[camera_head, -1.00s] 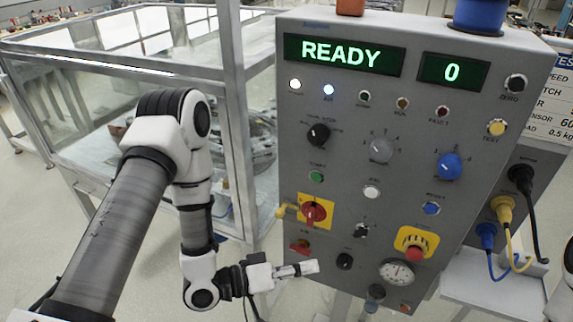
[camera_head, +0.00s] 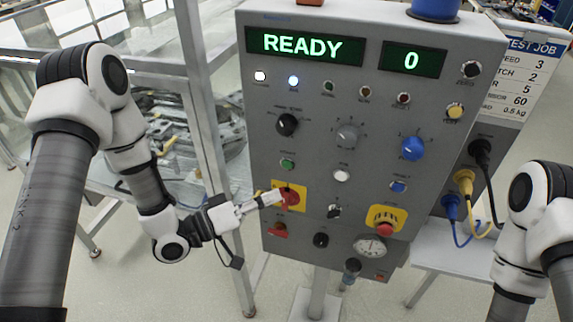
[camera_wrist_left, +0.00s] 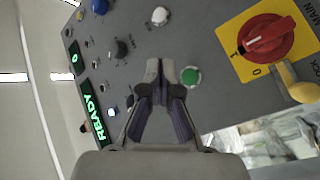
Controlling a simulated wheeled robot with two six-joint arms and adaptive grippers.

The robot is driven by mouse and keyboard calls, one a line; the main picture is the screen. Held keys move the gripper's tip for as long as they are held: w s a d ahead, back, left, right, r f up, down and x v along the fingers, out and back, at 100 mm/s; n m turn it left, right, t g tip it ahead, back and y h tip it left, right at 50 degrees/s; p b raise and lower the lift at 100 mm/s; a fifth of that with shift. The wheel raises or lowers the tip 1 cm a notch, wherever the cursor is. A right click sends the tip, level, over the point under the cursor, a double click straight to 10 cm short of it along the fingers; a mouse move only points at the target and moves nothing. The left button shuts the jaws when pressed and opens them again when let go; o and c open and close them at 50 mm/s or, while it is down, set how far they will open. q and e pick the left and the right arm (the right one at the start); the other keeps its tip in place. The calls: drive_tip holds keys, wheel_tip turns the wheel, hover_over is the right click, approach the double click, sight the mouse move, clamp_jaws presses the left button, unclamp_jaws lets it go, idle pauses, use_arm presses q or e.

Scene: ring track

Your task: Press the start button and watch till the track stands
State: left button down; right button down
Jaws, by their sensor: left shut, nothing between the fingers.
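The green start button (camera_head: 287,164) is on the left half of the grey control panel (camera_head: 320,110). The panel's displays read READY (camera_head: 305,46) and 0 (camera_head: 411,60). My left gripper (camera_head: 277,196) is shut and empty, in front of the panel. In the head view its tips overlap the red rotary switch on its yellow plate (camera_head: 290,198), below the green button. In the left wrist view the green button (camera_wrist_left: 190,77) shows just right of the shut fingertips (camera_wrist_left: 163,70). Whether the tips touch the panel I cannot tell. My right gripper is out of view.
A metal-framed clear enclosure (camera_head: 195,70) stands left of the panel, with track parts (camera_head: 190,140) partly visible inside. A red button on a yellow plate (camera_head: 385,228) sits lower right. Cables (camera_head: 463,190) hang from the panel's right side.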

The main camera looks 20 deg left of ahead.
sight(287, 165)
use_arm(q)
drive_tip(key=shift+w+d+b, duration=0.15)
drive_tip(key=shift+w+b, duration=0.15)
drive_tip(key=shift+w, duration=2.95)
drive_tip(key=shift+w, duration=0.4)
